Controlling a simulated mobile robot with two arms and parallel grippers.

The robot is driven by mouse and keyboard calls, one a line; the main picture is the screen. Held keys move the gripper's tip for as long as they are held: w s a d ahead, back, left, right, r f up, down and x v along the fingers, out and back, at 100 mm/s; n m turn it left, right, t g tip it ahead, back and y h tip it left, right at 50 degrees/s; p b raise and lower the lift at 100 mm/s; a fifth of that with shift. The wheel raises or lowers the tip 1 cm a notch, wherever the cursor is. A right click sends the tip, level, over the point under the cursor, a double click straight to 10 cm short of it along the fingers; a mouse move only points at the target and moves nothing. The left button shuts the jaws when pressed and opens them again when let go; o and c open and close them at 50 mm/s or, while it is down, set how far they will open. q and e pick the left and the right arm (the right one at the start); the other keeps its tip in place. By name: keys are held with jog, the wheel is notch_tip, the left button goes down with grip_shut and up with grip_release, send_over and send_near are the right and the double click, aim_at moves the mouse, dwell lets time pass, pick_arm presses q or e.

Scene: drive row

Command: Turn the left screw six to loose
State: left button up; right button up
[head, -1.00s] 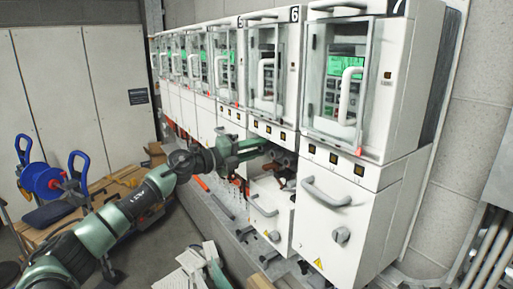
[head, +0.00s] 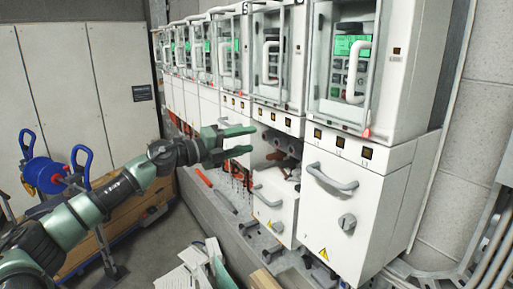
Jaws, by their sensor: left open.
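Cabinet six (head: 277,112) is the second from the right, and its lower compartment is open above a white drawer front (head: 271,203). Inside the compartment are dark round parts (head: 290,148) and some orange-brown pieces (head: 275,156). They are too small for me to tell the left screw apart. My green left gripper (head: 251,140) is open and empty, with its fingers pointing right at the left side of this opening. In the picture it overlaps the front of cabinet five. My right gripper is not in view.
Cabinet seven (head: 349,195) stands closed at the right, with a grey handle and knob. Some grey floor is free below my arm.

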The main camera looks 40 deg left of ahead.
pick_arm(q)
jog(key=b+v, duration=0.2)
jog(key=shift+s, duration=0.25)
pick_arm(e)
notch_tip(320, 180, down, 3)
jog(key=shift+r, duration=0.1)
pick_arm(q)
jog(key=shift+a, duration=0.1)
